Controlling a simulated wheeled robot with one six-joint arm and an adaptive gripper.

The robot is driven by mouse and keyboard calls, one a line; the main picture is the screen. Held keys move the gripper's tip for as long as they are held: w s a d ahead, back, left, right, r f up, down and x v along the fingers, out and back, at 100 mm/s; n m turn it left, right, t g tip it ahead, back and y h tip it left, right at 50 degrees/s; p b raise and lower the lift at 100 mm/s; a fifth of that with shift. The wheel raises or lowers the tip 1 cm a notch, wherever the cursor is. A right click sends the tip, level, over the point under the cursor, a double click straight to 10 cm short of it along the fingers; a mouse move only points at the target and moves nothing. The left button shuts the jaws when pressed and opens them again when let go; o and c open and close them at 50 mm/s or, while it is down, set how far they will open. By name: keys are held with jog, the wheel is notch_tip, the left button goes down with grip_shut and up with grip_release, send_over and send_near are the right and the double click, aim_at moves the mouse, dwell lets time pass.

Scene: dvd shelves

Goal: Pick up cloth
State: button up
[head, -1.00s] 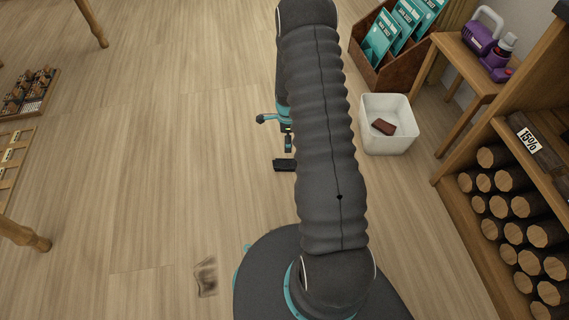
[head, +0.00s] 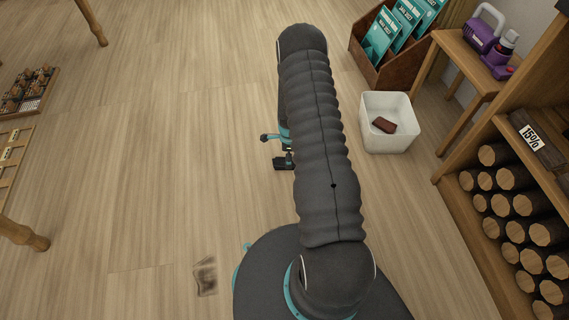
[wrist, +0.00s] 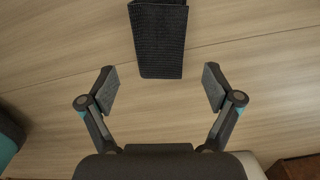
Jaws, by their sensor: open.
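A dark, ribbed cloth (wrist: 158,42) lies folded in a narrow strip on the wood floor in the wrist view. Its near end reaches almost level with my fingertips, and its far end is cut off by the top edge. My gripper (wrist: 160,80) is open and empty, with one finger on each side of the cloth's line. No contact with the cloth shows. In the head view, a small dark shape, seemingly the cloth (head: 281,163), shows left of my arm. My gripper is close by it there, mostly hidden behind my arm.
A white bin (head: 388,148) with a brown block (head: 384,125) stands right of my arm. Behind it are a crate (head: 370,68) of teal packets and a wooden stool (head: 470,70). A log shelf (head: 480,235) is at right.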

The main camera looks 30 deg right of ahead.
jog(key=shift+f, duration=1.85)
jog(key=c, duration=0.8)
jog(key=shift+r, duration=0.55)
jog(key=r, duration=0.2)
jog(key=d+r, duration=0.1)
jog(key=r, duration=0.1)
jog(key=shift+s, duration=0.35)
jog(key=s+d+r, duration=0.4)
jog(key=d, duration=0.1)
jog(key=s+d+r+p, duration=0.1)
jog(key=s+d+r, duration=0.1)
jog(key=d, duration=0.1)
jog(key=shift+s+d, duration=0.2)
